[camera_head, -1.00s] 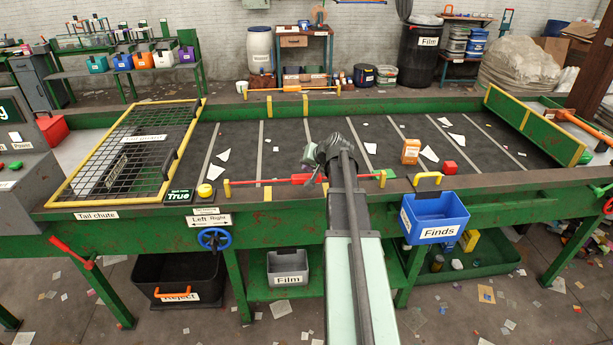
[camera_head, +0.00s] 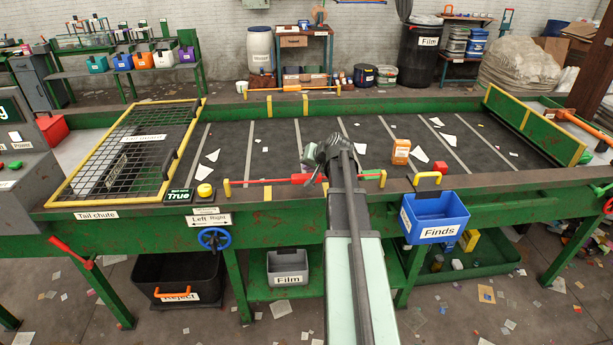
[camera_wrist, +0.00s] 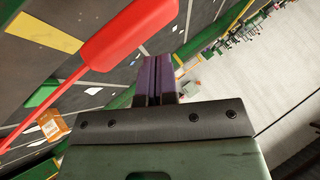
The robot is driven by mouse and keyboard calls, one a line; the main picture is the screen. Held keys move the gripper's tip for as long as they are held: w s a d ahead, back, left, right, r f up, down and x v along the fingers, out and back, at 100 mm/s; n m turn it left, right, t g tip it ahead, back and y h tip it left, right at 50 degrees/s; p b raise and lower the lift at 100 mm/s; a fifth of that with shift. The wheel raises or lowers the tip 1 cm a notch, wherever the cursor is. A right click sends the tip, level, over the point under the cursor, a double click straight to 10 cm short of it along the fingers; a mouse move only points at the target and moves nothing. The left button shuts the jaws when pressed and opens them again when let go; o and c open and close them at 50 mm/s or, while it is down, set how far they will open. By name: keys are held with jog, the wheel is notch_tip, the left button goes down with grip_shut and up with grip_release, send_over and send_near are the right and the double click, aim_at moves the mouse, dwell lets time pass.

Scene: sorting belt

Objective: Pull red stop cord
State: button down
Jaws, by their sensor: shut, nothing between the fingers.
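The red stop cord (camera_head: 255,182) runs along the front rail of the belt between yellow posts, with a thicker red grip (camera_head: 301,178) near its middle. The fingers hold nothing. Whether they touch the grip cannot be told.
A yellow button (camera_head: 205,190) stands left of the cord. A blue Finds bin (camera_head: 436,215) hangs right of my arm. A mesh-covered tail chute (camera_head: 130,150) is at left.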

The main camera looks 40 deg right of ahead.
aim_at(307, 174)
jog(key=shift+f, duration=0.35)
jog(key=shift+f+b, duration=1.65)
jog(key=shift+b, duration=0.2)
dwell(1.0)
jog(key=shift+r, duration=0.15)
jog(key=shift+r+p, duration=1.9)
jog(key=shift+p, duration=0.15)
notch_tip(307, 174, up, 5)
jog(key=p, duration=0.5)
jog(key=shift+r, duration=0.15)
